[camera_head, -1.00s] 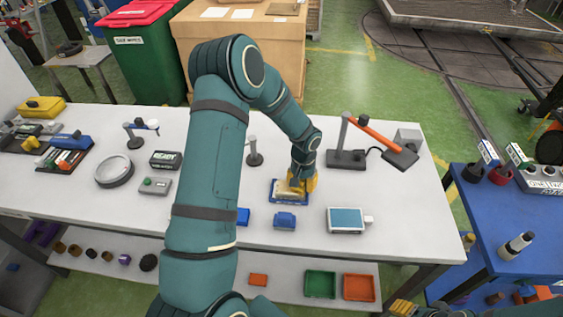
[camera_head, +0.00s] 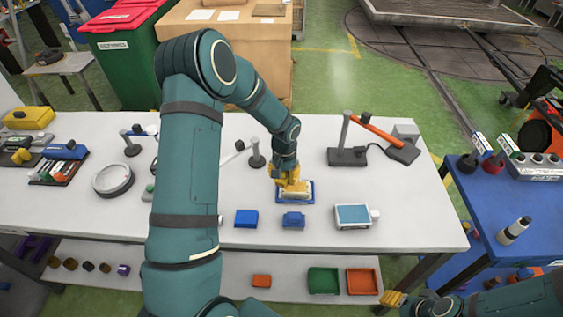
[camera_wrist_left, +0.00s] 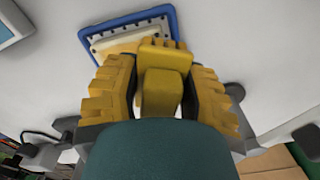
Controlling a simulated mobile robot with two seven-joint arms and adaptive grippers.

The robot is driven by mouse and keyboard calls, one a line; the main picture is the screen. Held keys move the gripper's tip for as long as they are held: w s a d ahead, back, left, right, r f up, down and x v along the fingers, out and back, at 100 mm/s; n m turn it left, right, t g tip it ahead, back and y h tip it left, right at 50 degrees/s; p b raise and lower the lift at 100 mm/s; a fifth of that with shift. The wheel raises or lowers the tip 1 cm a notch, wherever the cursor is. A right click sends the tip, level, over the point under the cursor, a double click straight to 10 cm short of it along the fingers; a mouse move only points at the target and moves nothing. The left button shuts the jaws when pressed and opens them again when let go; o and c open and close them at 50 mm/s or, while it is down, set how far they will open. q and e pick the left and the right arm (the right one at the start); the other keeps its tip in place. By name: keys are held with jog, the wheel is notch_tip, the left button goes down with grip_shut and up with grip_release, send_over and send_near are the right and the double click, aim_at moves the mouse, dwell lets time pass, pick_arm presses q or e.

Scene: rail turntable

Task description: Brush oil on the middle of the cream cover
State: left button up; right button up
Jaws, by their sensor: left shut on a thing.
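The cream cover (camera_wrist_left: 112,46) lies in a blue frame (camera_wrist_left: 168,12) with small dark dots along its edge. In the head view the cover (camera_head: 296,195) sits on the white table, partly hidden behind my left gripper. My left gripper (camera_head: 290,181) points down over the cover. In the left wrist view its yellow fingers (camera_wrist_left: 160,95) are shut on a yellow block-shaped thing (camera_wrist_left: 163,88), whose far end overlaps the cover's edge. I cannot tell whether it touches the cover. My right gripper (camera_head: 393,298) shows at the lower right, its fingers too small to read.
Two blue blocks (camera_head: 246,218) (camera_head: 293,220) and a white box with a blue top (camera_head: 355,216) lie in front of the cover. A lamp-like stand with an orange arm (camera_head: 375,130) is behind right. A blue table (camera_head: 480,225) stands at right.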

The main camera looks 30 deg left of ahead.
pick_arm(q)
notch_tip(320, 180, up, 3)
jog(key=shift+a+f+p, duration=0.1)
jog(key=shift+f+p, duration=0.05)
jog(key=shift+p, duration=0.45)
jog(key=shift+r+p, duration=0.6)
jog(key=shift+r, duration=0.5)
